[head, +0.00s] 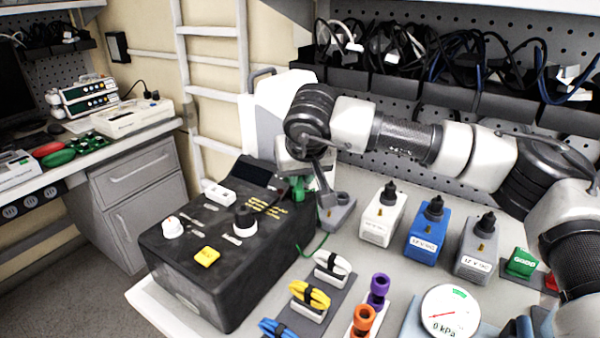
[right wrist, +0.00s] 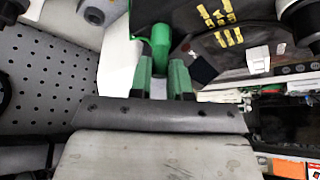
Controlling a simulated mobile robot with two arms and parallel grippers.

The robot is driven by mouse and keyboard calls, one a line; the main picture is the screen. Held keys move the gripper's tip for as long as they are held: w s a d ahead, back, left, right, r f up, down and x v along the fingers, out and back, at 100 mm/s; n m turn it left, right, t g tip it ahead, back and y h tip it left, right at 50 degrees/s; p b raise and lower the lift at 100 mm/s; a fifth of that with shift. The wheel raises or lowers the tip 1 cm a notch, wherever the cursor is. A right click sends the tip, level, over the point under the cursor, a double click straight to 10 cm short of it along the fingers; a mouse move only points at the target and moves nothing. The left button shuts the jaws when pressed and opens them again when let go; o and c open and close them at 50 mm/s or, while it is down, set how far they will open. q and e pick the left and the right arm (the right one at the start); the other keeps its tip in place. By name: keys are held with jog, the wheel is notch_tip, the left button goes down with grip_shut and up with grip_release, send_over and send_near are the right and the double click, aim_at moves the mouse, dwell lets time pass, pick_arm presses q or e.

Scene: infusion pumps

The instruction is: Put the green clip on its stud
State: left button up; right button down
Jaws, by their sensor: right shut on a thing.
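My right gripper (head: 305,185) is at the rear right edge of the black pump box (head: 215,265), partly hidden by its own wrist. It is shut on the green clip (head: 298,190). In the right wrist view the clip (right wrist: 161,45) shows as a green rounded body between the gripper's fingertips (right wrist: 163,75), with green parts on both sides. The clip is close to the box's edge; I cannot tell whether it touches it. A thin green lead (head: 314,247) runs down by the box's right side. I cannot make out the stud. My left gripper is not in view.
White (head: 383,218), blue (head: 427,235) and grey (head: 476,250) bottle-like blocks stand to the right. Coiled white (head: 332,267) and yellow (head: 310,297) leads, purple (head: 378,290) and orange (head: 363,320) plugs and a pressure gauge (head: 450,312) lie in front.

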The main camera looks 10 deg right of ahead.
notch_tip(320, 180, up, 5)
jog(key=p, duration=0.3)
dwell(0.4)
jog(key=s+d+f, duration=0.6)
jog(key=shift+w+d+f+n+g+y+b, duration=0.15)
jog(key=shift+w+d+f+n+y, duration=0.35)
jog(key=shift+w+f+n, duration=0.95)
jog(key=shift+w+d+f+n+g+y+b, duration=0.1)
jog(key=shift+w+d+f+n+y, duration=0.5)
jog(key=shift+w, duration=1.6)
jog(key=shift+w+d+f+n+g+y+b, duration=0.15)
jog(key=shift+w+d+f+n+y, duration=0.3)
jog(key=shift+w+f+n, duration=1.05)
jog(key=shift+w+d+r+m+b, duration=0.1)
jog(key=shift+w+m+b, duration=0.25)
jog(key=shift+m+b, duration=0.2)
jog(key=shift+f+b, duration=0.95)
jog(key=shift+f, duration=0.1)
